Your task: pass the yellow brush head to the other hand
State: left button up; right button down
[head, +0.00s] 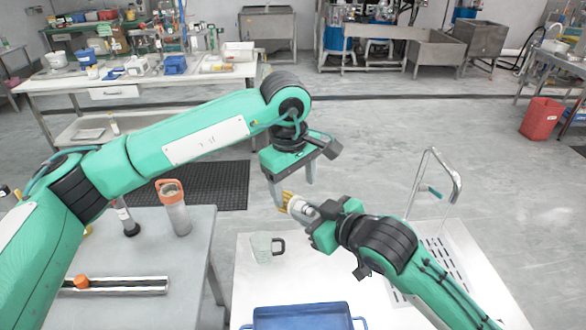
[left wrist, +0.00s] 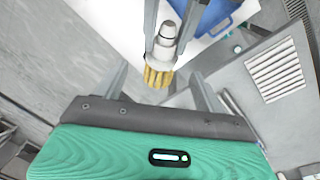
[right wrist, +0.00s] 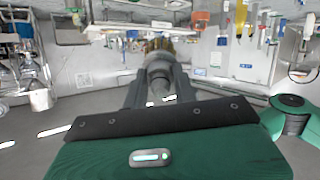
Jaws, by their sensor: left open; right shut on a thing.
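The yellow brush head (head: 287,200) has short yellow bristles and a white and grey body. My right gripper (head: 316,216) is shut on its body, with the bristles pointing left in the head view. In the right wrist view the brush head (right wrist: 159,62) points away from me between the fingers. My left gripper (head: 293,191) is open and points down over the bristle end. In the left wrist view the yellow bristles (left wrist: 158,77) show between its two spread fingers; I cannot tell whether either finger touches them.
A white table (head: 245,285) below bears a blue tray (head: 300,318) and a small clear jug (head: 262,247). A grey table (head: 150,250) at the left holds an orange-topped grinder (head: 174,207). A metal-handled trolley (head: 440,190) stands at the right.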

aim_at(296, 200)
pick_arm(q)
jog(key=f, duration=0.7)
jog(key=shift+w+d+f, duration=0.1)
jog(key=shift+w+d, duration=0.15)
jog(key=shift+d, duration=0.05)
jog(key=shift+c, duration=0.4)
jog(key=c, duration=1)
pick_arm(e)
jog(key=c, duration=1)
grip_release()
jog(key=shift+c, duration=0.2)
jog(key=shift+d, duration=0.1)
jog(key=shift+w+d, duration=0.1)
jog(key=shift+w, duration=0.05)
